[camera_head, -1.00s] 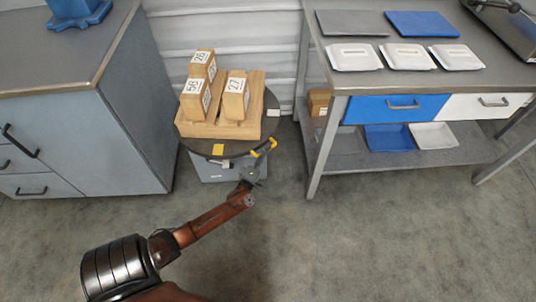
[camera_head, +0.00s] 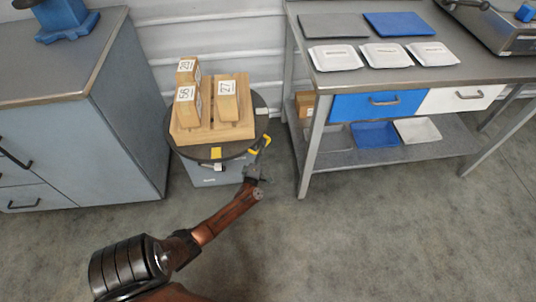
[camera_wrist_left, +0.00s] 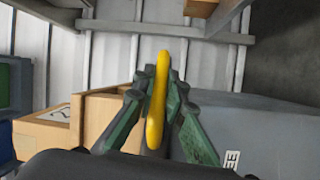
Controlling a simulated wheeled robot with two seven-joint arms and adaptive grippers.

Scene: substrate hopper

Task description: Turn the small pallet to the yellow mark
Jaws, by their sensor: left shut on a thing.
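The small wooden pallet (camera_head: 245,112) lies on a dark round turntable (camera_head: 263,125) and bears three wooden blocks (camera_head: 228,100) with number labels. It sits slightly skewed in the picture. A yellow mark (camera_head: 216,153) shows at the turntable's front rim, near the pallet's front edge. A yellow handle (camera_head: 264,142) sticks out at the turntable's front right. My left gripper (camera_head: 255,164) is shut on this handle; in the left wrist view the yellow handle (camera_wrist_left: 155,120) runs between the dark green fingers of the left gripper (camera_wrist_left: 160,75). My right gripper is out of view.
A grey cabinet (camera_head: 120,140) stands close on the left. A workbench (camera_head: 420,82) with white trays (camera_head: 387,55) and drawers stands on the right, its leg (camera_head: 313,150) near the turntable. The floor (camera_head: 370,230) in front is clear.

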